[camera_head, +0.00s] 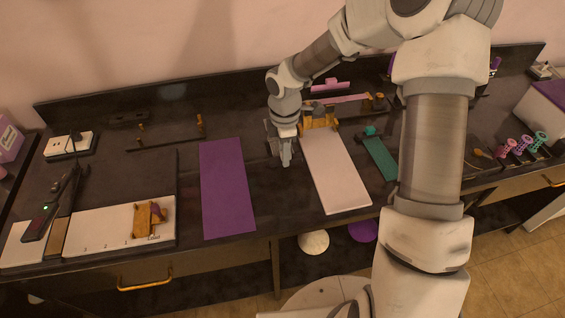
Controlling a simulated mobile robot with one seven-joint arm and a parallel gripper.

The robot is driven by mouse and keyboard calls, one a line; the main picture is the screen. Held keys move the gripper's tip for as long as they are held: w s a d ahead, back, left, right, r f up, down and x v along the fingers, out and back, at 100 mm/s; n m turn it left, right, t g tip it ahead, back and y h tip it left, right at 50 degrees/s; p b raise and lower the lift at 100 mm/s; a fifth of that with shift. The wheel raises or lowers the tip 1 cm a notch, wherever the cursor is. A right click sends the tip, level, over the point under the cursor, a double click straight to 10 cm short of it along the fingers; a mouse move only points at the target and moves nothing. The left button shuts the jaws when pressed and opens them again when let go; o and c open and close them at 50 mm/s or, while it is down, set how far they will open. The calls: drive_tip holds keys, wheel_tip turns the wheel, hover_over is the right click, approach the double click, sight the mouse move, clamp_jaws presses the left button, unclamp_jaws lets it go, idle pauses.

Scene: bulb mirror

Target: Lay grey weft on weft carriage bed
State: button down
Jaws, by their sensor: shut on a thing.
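My gripper (284,156) points down over the dark bench, between the purple panel and the pale panel. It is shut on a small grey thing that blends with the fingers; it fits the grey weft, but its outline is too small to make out. I cannot tell for sure which part is the weft carriage bed. An orange-yellow fixture (319,119) stands at the far end of the pale panel, just right of my gripper. Another orange-yellow piece (142,220) with a dark reddish part sits on the white board at the left.
The purple panel (227,188) and pale panel (336,172) lie flat on the bench (277,205). A teal strip (380,157) lies to the right. A white marked board (105,230) and a dark device with a green light (45,209) are left. Several coloured spools (521,144) stand far right.

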sight(282, 172)
drive_tip(key=shift+w+a+f, duration=0.3)
drive_tip(key=shift+a+f, duration=0.05)
drive_tip(key=shift+f, duration=1.9)
drive_tip(key=shift+f, duration=0.1)
drive_tip(key=shift+f+b, duration=0.15)
drive_tip(key=shift+b, duration=0.15)
drive_tip(key=c, duration=0.7)
unclamp_jaws()
drive_tip(key=shift+o, duration=0.3)
drive_tip(key=shift+r, duration=0.2)
